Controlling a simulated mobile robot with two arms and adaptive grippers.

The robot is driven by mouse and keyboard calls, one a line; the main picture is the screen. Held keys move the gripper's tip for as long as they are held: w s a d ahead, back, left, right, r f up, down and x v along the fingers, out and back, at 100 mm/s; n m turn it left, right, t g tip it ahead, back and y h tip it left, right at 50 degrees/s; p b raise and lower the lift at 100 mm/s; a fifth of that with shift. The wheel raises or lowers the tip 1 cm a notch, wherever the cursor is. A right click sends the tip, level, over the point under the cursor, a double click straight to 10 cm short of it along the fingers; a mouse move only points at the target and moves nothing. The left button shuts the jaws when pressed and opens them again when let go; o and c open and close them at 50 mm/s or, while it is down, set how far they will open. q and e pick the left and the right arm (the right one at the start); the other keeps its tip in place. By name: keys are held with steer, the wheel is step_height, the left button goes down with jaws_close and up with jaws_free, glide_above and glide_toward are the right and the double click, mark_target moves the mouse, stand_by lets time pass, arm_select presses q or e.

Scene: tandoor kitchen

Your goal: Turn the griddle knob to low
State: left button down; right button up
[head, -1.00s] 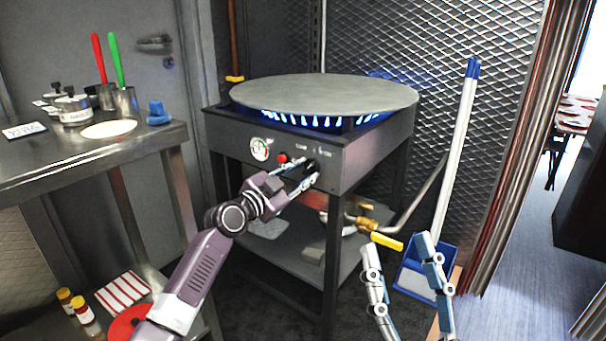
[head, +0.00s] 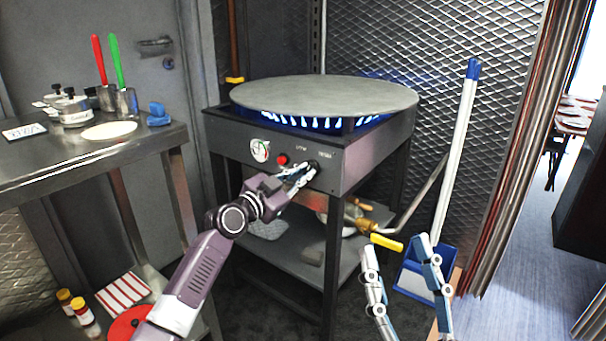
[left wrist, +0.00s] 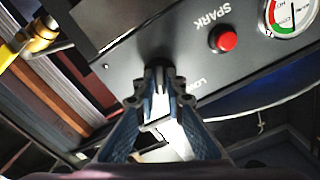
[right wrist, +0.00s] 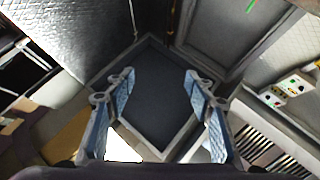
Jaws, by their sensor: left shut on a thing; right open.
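The griddle (head: 325,95) is a wide round grey plate on a dark metal stand, with blue flames showing under its rim. Its front panel (head: 232,140) carries a round gauge (head: 260,150), a red spark button (head: 282,159) and a dark knob (head: 313,165), partly hidden by my fingers. My left gripper (head: 304,174) is shut on the knob. In the left wrist view the fingers (left wrist: 158,85) pinch the knob beside the "LOW" lettering, and the red button (left wrist: 225,39) is clear of them. My right gripper (head: 400,252) is open and empty, low in front of the stand.
A steel table (head: 90,148) with cups, a white disc and a blue item stands at the left. A blue dustpan (head: 415,280) and a white pole (head: 458,150) stand right of the griddle. A hose and yellow-handled valve (head: 386,242) lie below the panel.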

arm_select(q)
steer(key=n, duration=0.3)
steer(key=shift+n+p, duration=0.3)
steer(key=n+p, duration=0.1)
steer(key=n, duration=0.3)
steer(key=shift+n, duration=0.3)
steer(key=n+p, duration=0.1)
steer(key=n, duration=0.2)
steer(key=shift+n+p, duration=0.3)
steer(key=shift+n, duration=0.5)
arm_select(e)
steer(key=w+d+f+g+h, duration=0.1)
steer(key=w+f+g+h, duration=0.2)
steer(key=f+g, duration=0.6)
steer(key=shift+w+f, duration=0.6)
steer(key=shift+f, duration=3.35)
arm_select(q)
steer(key=c, duration=2)
jaws_free()
